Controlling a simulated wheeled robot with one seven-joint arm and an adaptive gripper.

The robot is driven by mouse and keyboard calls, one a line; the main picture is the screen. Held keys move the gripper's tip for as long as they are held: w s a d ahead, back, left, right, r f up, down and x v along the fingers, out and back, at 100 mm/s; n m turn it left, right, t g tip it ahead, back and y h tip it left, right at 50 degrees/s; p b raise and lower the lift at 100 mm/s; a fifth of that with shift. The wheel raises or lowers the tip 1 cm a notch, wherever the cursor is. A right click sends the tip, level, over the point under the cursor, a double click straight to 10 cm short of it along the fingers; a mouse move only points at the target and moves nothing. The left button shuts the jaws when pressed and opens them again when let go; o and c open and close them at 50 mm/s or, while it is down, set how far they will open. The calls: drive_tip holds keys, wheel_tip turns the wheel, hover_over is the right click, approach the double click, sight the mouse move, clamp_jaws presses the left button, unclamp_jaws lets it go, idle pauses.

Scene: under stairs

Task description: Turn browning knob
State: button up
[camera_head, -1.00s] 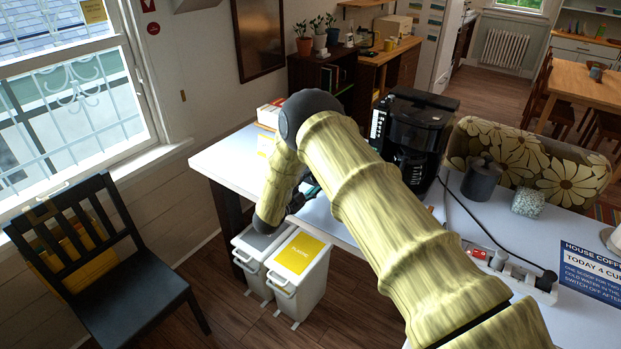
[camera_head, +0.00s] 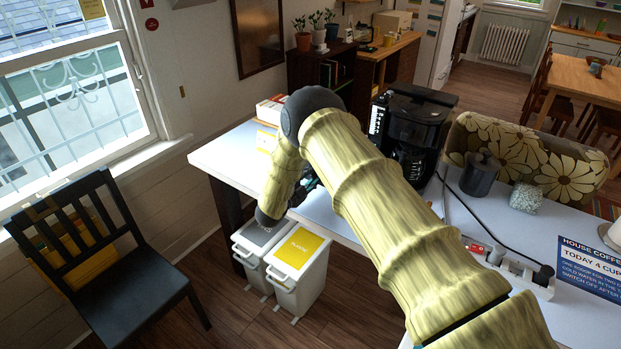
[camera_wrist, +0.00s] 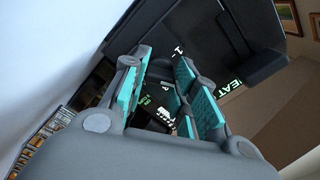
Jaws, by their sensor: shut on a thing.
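In the wrist view a black appliance panel (camera_wrist: 190,30) with pale markings, among them "1-" and part of a word ending in "EAT", lies close beyond my gripper. My gripper (camera_wrist: 168,95) has two teal-padded fingers, one on each side of a small dark part among the markings. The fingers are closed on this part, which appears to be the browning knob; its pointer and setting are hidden. In the head view my gripper is mostly hidden behind my bent, yellow-green arm, low over the left part of the white table (camera_head: 225,155).
A black coffee maker (camera_head: 412,125) stands right of my arm, with a dark canister (camera_head: 481,174) and a power strip (camera_head: 508,268) further right. Two bins (camera_head: 298,268) stand under the table edge. A black chair (camera_head: 105,255) is at the left.

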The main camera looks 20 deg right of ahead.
drive_tip(key=shift+f+b, duration=0.2)
drive_tip(key=shift+b, duration=0.4)
drive_tip(key=m+b, duration=0.2)
drive_tip(key=b, duration=0.1)
drive_tip(key=shift+f, duration=0.2)
drive_tip(key=m+b, duration=0.3)
drive_tip(key=b, duration=0.3)
drive_tip(key=shift+m+b, duration=0.4)
drive_tip(key=m+b, duration=0.4)
drive_tip(key=b, duration=0.3)
drive_tip(key=shift+r+m+b, duration=0.2)
drive_tip(key=shift+m+b, duration=0.5)
drive_tip(key=shift+b, duration=0.55)
drive_tip(key=shift+r+m+b, duration=0.15)
drive_tip(key=shift+m+b, duration=0.15)
drive_tip(key=o, duration=1)
